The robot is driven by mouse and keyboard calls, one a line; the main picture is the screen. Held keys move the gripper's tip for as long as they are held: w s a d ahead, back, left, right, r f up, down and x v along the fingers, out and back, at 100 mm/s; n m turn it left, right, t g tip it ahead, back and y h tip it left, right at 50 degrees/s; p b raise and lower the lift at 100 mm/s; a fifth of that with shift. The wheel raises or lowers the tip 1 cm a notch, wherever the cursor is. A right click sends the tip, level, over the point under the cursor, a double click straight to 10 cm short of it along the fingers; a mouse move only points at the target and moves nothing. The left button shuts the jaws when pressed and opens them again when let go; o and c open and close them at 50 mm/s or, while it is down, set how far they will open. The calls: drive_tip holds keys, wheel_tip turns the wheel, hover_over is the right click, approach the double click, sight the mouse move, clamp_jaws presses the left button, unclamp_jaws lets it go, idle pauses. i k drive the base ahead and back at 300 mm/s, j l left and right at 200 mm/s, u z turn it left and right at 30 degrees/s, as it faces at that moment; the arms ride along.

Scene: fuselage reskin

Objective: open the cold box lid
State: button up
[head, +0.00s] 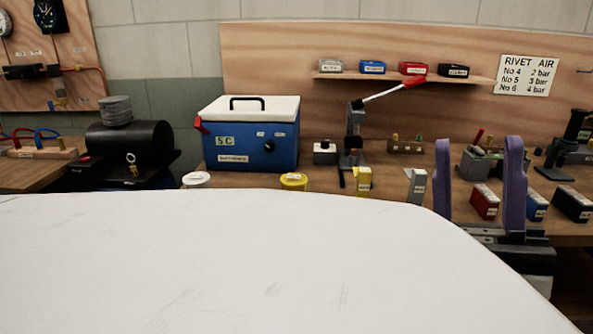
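The cold box (250,143) is a blue box on the bench at centre left, marked "5 C", with a dark round knob on its front. Its white lid (262,107) lies flat on top, closed, with a black handle (247,100). A red part (201,125) sticks out at the box's left edge. My gripper (478,142) is at the right, two purple fingers pointing up with a wide gap between them. It is open and apart from the cold box. Nothing shows held between the fingers.
A lever press with a red handle (414,82) stands right of the box. A white round tub (196,180) and a yellow tub (293,182) sit before it. A black cylinder (130,143) is at left. Small boxes line the shelf (402,78). A large pale surface fills the foreground.

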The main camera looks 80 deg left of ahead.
sight(240, 109)
drive_tip(key=u, duration=0.45)
drive_tip(key=j+u, duration=0.1)
drive_tip(key=u, duration=1.6)
drive_tip(key=i+u, duration=0.1)
drive_tip(key=u, duration=0.35)
drive_tip(key=i+j+u, duration=0.1)
drive_tip(key=i, duration=0.3)
